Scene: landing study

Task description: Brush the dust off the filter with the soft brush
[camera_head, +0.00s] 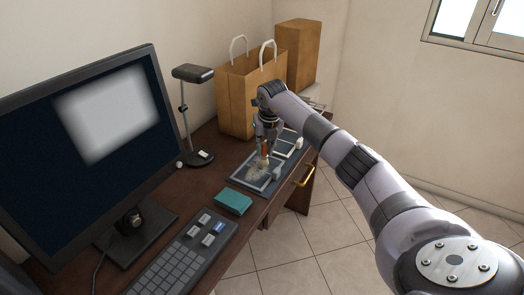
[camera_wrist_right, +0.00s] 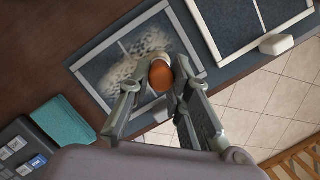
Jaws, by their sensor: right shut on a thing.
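My right gripper (camera_wrist_right: 158,95) is shut on the soft brush (camera_wrist_right: 161,75), whose orange-brown rounded handle end shows between the fingers in the right wrist view. In the head view the brush (camera_head: 265,148) stands roughly upright under the gripper, over the filter (camera_head: 244,172). The filter is a dark panel with a light frame, lying on the desk; it also shows in the right wrist view (camera_wrist_right: 97,73). Pale grey dust patches (camera_wrist_right: 122,80) cover part of its middle. I cannot tell whether the bristles touch the filter. My left gripper is not in view.
A second framed panel (camera_head: 287,143) lies beyond the filter, with a small white block near it. The tiled floor (camera_head: 290,245) is clear.

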